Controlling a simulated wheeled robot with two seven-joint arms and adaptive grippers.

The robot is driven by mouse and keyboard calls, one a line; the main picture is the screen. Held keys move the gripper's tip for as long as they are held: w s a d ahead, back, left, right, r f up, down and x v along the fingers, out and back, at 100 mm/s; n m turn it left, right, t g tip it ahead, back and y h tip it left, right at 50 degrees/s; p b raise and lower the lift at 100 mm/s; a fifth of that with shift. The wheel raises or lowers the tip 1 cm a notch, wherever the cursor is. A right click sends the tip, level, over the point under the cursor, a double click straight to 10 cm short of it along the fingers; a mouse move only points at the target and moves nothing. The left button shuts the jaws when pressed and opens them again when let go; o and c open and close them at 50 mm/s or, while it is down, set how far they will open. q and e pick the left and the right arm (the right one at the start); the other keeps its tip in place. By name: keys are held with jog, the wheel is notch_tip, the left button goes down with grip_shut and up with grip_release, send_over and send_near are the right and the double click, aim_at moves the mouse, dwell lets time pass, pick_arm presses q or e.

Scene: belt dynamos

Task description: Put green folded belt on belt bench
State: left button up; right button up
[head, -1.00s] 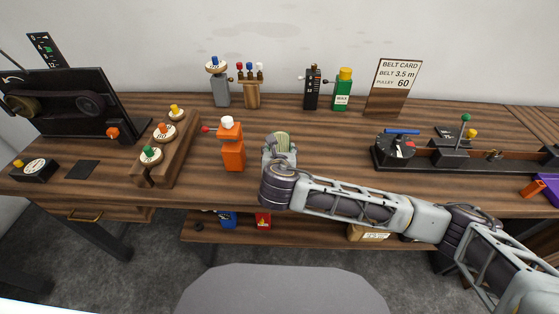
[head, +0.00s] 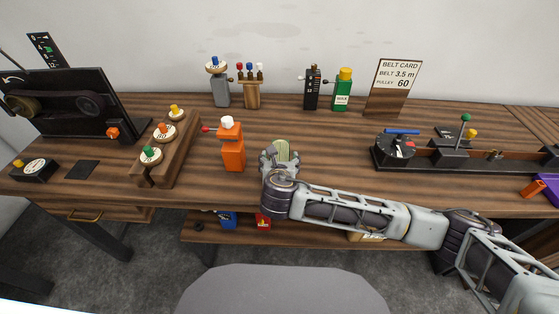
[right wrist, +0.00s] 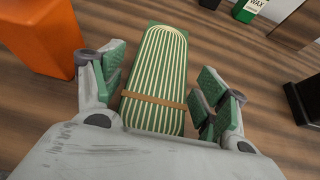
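The green folded belt (right wrist: 155,85) has pale stripes and a brown band around it. My right gripper (right wrist: 163,100) is open, with one green-padded finger on each side of the belt and a gap to both. The head view shows this gripper (head: 281,158) low over the bench. Part of the belt's near end is hidden by the gripper body. My left gripper is not in view.
A wooden block with labelled knobs (head: 165,150) stands farther left. A black device with a green-topped lever (head: 450,152) is at the right. A green wax bottle (head: 342,92) stands behind. The bench is clear between.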

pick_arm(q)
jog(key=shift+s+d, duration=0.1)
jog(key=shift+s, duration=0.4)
pick_arm(e)
jog(key=shift+r, duration=0.1)
jog(key=shift+s+r, duration=0.2)
jog(key=shift+s, duration=0.2)
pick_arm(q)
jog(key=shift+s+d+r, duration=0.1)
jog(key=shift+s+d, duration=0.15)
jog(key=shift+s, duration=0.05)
pick_arm(e)
jog(key=v, duration=1.1)
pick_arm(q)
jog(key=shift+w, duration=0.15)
